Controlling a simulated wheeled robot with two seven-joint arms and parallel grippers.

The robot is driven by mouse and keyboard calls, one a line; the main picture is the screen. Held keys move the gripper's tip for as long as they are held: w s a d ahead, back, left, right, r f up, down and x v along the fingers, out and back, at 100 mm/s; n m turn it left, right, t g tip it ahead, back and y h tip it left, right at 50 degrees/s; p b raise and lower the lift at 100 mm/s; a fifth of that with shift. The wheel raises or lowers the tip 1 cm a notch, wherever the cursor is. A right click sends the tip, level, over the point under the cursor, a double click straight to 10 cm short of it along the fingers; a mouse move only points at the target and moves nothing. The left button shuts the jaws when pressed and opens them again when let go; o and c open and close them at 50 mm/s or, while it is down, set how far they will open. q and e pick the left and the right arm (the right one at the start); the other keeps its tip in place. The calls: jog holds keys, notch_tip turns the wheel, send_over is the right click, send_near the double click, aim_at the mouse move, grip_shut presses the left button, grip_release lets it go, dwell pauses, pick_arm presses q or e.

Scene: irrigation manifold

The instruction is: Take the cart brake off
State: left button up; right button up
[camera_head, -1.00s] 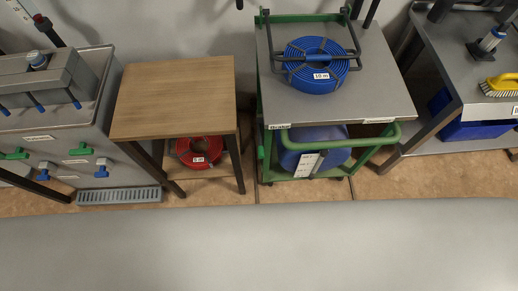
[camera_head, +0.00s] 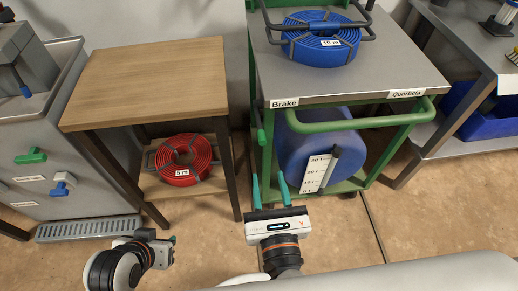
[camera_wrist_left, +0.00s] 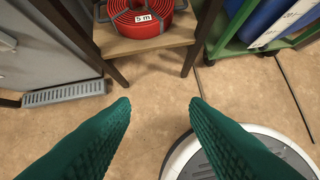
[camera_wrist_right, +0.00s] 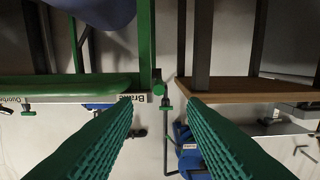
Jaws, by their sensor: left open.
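The cart (camera_head: 345,90) has a green frame, a grey top and a "Brake" label (camera_head: 291,103) at its front left corner. Below that corner, a green lever (camera_head: 261,137) hangs on the cart's left side. My right gripper (camera_head: 270,188) is open and empty, in front of and below the lever. In the right wrist view, which looks upside down, a green round-ended part (camera_wrist_right: 158,88) by the "Brake" label shows beyond and between the open fingertips (camera_wrist_right: 160,102). My left gripper (camera_wrist_left: 160,101) is open and empty over the floor, low at the left in the head view.
A wooden table (camera_head: 150,85) stands left of the cart, with a red hose coil (camera_head: 183,160) on its lower shelf. A blue hose coil (camera_head: 320,45) lies on the cart, a blue tank (camera_head: 305,150) below. A grey bench (camera_head: 480,45) stands right. Floor in front is clear.

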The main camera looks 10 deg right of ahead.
aim_at(263, 143)
jog(key=w+p, duration=0.2)
jog(key=w, duration=1)
jog(key=shift+r+p, duration=0.2)
jog(key=shift+p, duration=0.1)
pick_arm(q)
jog(key=s, duration=0.1)
jog(key=s+g, duration=0.1)
jog(key=s+a+r+g, duration=0.1)
jog(key=s, duration=0.1)
jog(key=shift+a+y, duration=0.1)
jog(key=shift+y, duration=0.2)
pick_arm(e)
grip_shut()
